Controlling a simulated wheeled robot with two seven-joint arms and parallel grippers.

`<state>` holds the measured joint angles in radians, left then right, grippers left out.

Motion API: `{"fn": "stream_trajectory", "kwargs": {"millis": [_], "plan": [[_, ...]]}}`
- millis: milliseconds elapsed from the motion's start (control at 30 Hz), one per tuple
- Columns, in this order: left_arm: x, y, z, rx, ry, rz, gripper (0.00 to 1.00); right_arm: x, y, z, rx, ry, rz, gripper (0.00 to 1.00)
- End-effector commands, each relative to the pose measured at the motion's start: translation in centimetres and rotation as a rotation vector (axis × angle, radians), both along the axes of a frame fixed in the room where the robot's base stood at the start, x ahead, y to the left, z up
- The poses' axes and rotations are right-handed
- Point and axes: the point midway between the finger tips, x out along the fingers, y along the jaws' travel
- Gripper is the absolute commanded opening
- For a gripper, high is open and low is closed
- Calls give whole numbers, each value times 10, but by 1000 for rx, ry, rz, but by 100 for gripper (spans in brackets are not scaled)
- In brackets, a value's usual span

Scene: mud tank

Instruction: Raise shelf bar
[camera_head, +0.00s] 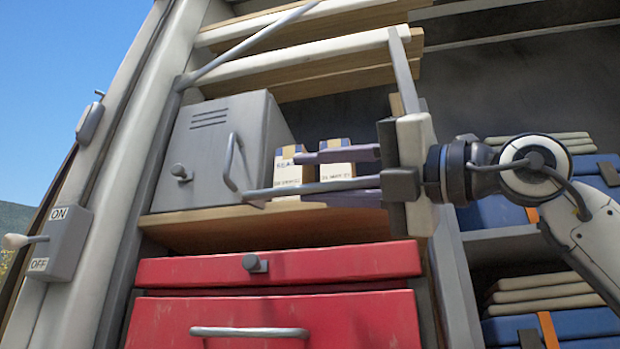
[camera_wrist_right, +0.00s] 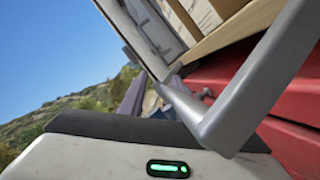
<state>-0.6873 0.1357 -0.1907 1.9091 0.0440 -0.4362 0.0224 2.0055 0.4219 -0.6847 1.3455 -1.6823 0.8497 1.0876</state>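A grey shelf bar (camera_head: 315,188) runs level in front of the shelf, across the locker's right side and the small boxes. In the right wrist view, the grey bar (camera_wrist_right: 262,82) bends at a corner close to the camera. My right gripper (camera_head: 300,176) comes in from the right, with its fingers pointing left along the bar. Its purple fingers look apart, and the bar overlaps the lower one. I cannot tell whether they touch. My left gripper is not in view.
A grey locker (camera_head: 210,145) and small labelled boxes (camera_head: 293,172) sit on a wooden shelf (camera_head: 215,229). Red drawers (camera_head: 270,268) are below. An ON/OFF lever switch (camera_head: 62,245) is at the left. Slanted grey struts (camera_head: 250,42) are above. Blue crates (camera_head: 560,326) stand at the right.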

Motion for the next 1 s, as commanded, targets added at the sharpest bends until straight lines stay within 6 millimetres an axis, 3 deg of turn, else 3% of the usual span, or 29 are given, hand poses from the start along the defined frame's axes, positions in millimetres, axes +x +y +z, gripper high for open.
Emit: {"fn": "stream_trajectory", "kwargs": {"millis": [167, 400, 1000], "plan": [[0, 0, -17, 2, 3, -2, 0, -22, -31, -12, 3, -5, -2, 29], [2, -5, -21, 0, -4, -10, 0, -44, -61, -21, 3, -5, 0, 29], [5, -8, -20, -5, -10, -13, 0, -52, -74, -24, 2, -4, 1, 29]]}}
